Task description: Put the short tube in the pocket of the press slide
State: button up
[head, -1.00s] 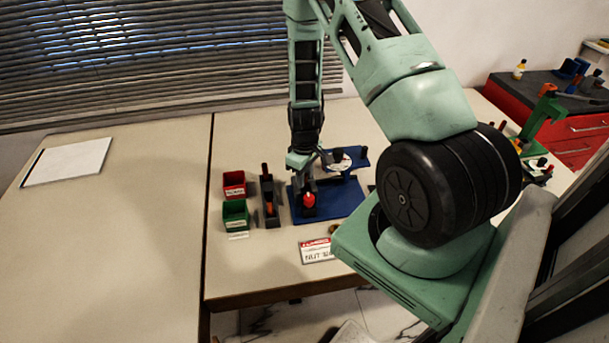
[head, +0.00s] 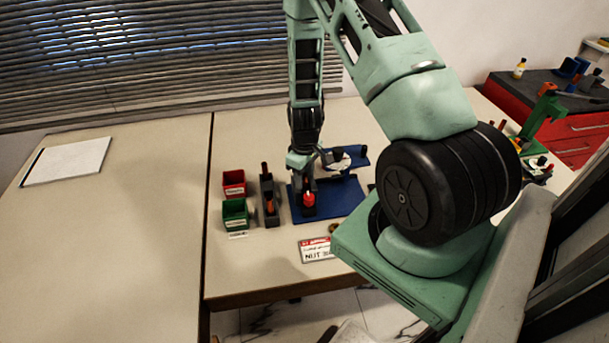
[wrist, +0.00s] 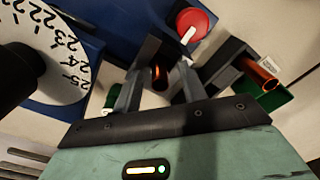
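My gripper (wrist: 157,88) points down over the blue base plate of the press rig (head: 345,204). Its two fingers stand apart in the wrist view. A short orange tube (wrist: 158,75) shows between them inside a dark block (wrist: 152,50), with gaps to the fingers; I take this block for the press slide with its pocket. How deep the tube sits cannot be told. In the head view my gripper (head: 304,181) hides the pocket. A red knob (wrist: 192,22) with a white mark is close beside the block; it also shows in the head view (head: 308,200).
A dark holder (head: 269,202) left of the plate carries another orange tube (wrist: 260,73). Red (head: 234,184) and green (head: 235,215) bins stand further left. A white numbered dial (wrist: 45,65) is close to my gripper. A label card (head: 317,249) lies in front. The left table is mostly clear.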

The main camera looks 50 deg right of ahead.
jog(key=shift+r, duration=0.1)
notch_tip(320, 180, up, 17)
jog(key=b, duration=0.2)
jog(key=shift+r, duration=0.15)
dwell(0.4)
dwell(0.3)
